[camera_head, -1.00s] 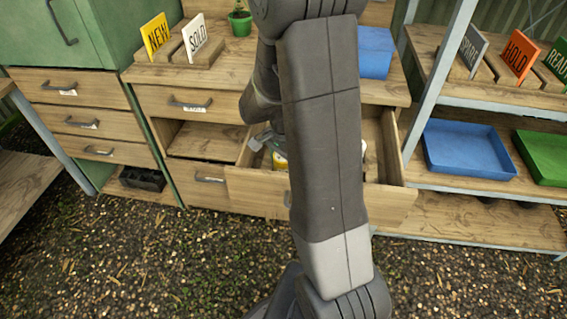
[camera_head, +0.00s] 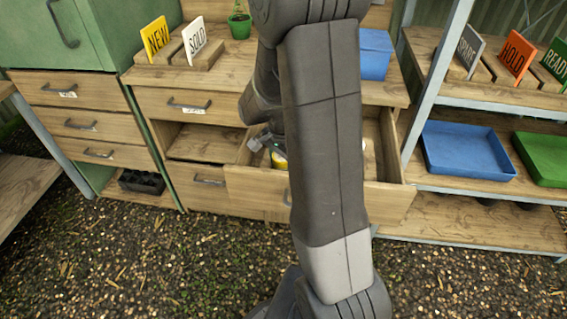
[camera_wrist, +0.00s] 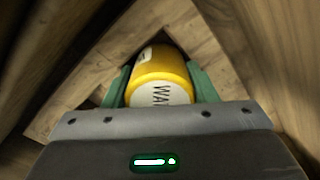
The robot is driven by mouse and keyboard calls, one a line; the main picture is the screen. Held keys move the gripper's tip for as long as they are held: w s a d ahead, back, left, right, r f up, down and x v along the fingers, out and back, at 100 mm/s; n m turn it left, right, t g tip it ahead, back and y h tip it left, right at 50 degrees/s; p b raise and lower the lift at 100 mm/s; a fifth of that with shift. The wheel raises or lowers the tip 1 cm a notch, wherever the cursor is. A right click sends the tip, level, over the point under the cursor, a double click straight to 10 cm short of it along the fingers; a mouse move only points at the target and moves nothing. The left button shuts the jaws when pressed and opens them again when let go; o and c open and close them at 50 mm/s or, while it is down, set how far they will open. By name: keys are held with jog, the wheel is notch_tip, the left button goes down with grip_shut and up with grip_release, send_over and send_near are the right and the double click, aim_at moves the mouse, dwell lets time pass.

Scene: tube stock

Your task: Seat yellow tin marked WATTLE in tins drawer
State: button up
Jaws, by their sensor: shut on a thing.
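The yellow tin (camera_wrist: 163,67) with a white label, its letters partly cut off to "WA", is between the green fingers of my gripper (camera_wrist: 160,85) in the wrist view. My gripper is shut on it. In the head view a small yellow part of the tin (camera_head: 279,161) shows inside the open drawer (camera_head: 262,194), beside my arm. My arm hides most of the tin and the drawer's middle. I cannot tell whether the tin touches the drawer floor. Wooden walls surround the tin in the wrist view.
An open shelf gap (camera_head: 205,143) lies left of the drawer. A blue tray (camera_head: 466,150) and a green tray (camera_head: 545,158) sit on the rack at right. Signs stand on the counter, with a blue box (camera_head: 375,52) and a potted plant (camera_head: 240,24).

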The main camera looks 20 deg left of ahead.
jog(key=f, duration=0.1)
jog(key=s+f, duration=0.1)
jog(key=shift+d+f+g, duration=0.3)
jog(key=shift+d, duration=0.05)
jog(key=o, duration=1)
jog(key=shift+s, duration=0.1)
jog(key=shift+o, duration=0.7)
jog(key=shift+s+a, duration=0.1)
jog(key=shift+a, duration=0.15)
jog(key=shift+d, duration=0.1)
jog(key=shift+r, duration=0.25)
notch_tip(320, 180, up, 16)
jog(key=p, duration=0.2)
jog(key=shift+w+a+p, duration=0.3)
jog(key=shift+a+p, duration=0.05)
jog(key=shift+p, duration=0.05)
